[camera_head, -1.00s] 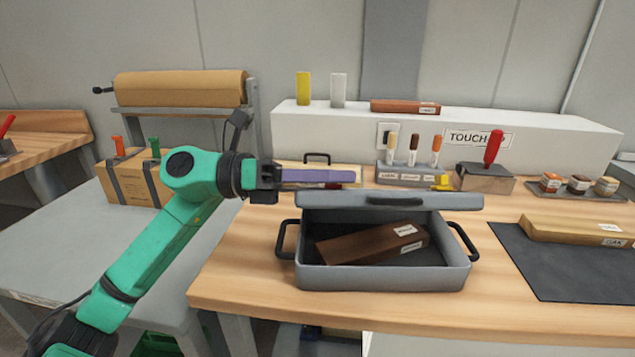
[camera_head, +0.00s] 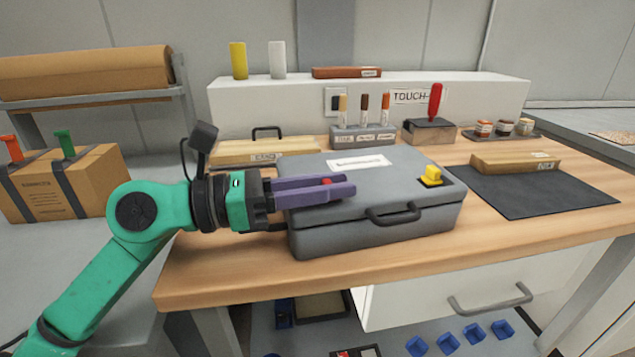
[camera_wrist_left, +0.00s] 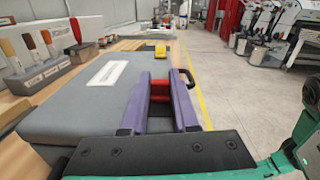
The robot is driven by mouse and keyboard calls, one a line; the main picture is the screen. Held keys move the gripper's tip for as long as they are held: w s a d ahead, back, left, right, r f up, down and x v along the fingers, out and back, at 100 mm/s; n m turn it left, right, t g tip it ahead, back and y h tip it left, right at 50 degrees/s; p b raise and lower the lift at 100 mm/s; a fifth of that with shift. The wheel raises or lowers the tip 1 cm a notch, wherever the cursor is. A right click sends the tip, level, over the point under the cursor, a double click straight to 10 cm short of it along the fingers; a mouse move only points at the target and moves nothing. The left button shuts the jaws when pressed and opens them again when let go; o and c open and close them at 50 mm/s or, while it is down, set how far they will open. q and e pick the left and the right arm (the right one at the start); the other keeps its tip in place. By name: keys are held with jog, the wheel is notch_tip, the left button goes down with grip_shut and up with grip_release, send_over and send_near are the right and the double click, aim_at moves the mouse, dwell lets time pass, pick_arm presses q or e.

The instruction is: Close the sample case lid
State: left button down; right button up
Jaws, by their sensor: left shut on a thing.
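The grey sample case (camera_head: 375,238) stands on the wooden bench with its lid (camera_head: 385,175) down over the body. A white label, a dark front handle (camera_head: 393,215) and a yellow piece (camera_head: 431,176) show on it. My left gripper (camera_head: 335,186) lies low over the left front part of the lid, its purple fingers shut on a small red piece (camera_wrist_left: 159,90). The fingers hide how the red piece joins the lid. The wrist view also shows the lid (camera_wrist_left: 85,105) and the yellow piece (camera_wrist_left: 160,51). The case's inside is hidden. My right gripper is not in view.
A wooden board (camera_head: 262,149) lies behind the case. A marker rack (camera_head: 363,138) and a block with a red-handled tool (camera_head: 429,131) stand further back. A dark mat (camera_head: 540,190) with a wood piece lies to the right. A drawer (camera_head: 470,285) is below.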

pick_arm(q)
jog(key=shift+s+a+f, duration=0.1)
jog(key=shift+f, duration=0.3)
jog(key=c, duration=0.7)
grip_release()
jog(key=shift+s, duration=0.1)
jog(key=shift+r, duration=0.1)
jog(key=shift+a, duration=0.1)
